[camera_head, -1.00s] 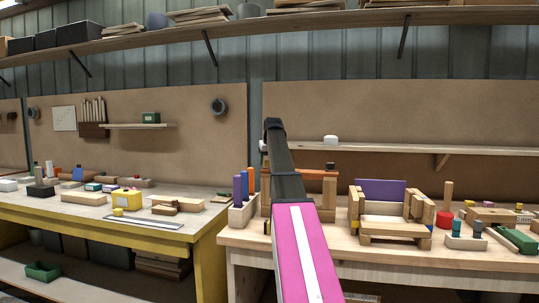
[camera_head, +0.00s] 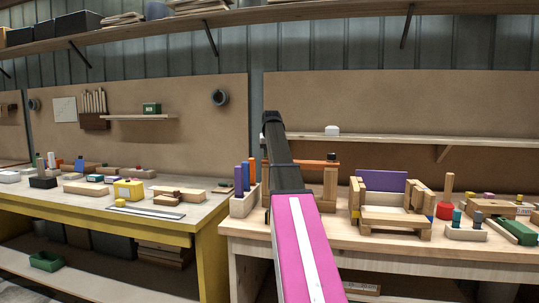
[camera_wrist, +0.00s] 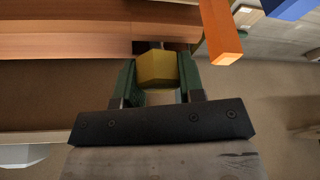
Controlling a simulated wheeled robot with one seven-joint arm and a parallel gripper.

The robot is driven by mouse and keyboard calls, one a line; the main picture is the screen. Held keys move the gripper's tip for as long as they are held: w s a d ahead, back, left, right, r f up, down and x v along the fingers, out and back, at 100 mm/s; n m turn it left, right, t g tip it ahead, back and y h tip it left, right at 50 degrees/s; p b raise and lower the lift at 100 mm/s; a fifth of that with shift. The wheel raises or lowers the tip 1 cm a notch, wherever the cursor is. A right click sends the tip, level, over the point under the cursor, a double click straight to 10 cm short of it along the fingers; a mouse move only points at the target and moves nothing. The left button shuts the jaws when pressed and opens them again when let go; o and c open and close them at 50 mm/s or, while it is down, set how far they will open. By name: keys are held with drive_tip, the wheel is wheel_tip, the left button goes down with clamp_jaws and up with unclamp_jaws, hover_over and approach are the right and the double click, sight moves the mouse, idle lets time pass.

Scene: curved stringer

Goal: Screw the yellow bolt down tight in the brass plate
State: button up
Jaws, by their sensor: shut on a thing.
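The yellow bolt's head (camera_wrist: 157,69) shows in the wrist view as a faceted yellow block. My gripper (camera_wrist: 157,78) is shut on it, with a dark green finger on each side. Beyond the head is a dark gap at the edge of reddish-brown wood. I cannot make out the brass plate, or how far the bolt sits in it. In the head view my black and pink arm reaches to a wooden frame (camera_head: 330,187) on the right bench and hides the gripper and bolt.
An orange stick (camera_wrist: 222,34) stands close to the right of my gripper in the wrist view. A block with purple and blue pegs (camera_head: 243,203) is left of the frame. A wooden seat-like assembly (camera_head: 395,222) is to the right. A shelf (camera_head: 400,142) runs behind.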

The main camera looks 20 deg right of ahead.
drive_tip(key=m, duration=0.1)
drive_tip(key=m+h, duration=0.1)
drive_tip(key=m, duration=0.1)
drive_tip(key=m+g, duration=0.1)
drive_tip(key=m, duration=0.1)
drive_tip(key=shift+f+h, duration=0.25)
drive_tip(key=shift+h, duration=0.05)
drive_tip(key=shift+s+d+f+m, duration=0.1)
drive_tip(key=shift+s+m, duration=0.05)
drive_tip(key=shift+m, duration=0.35)
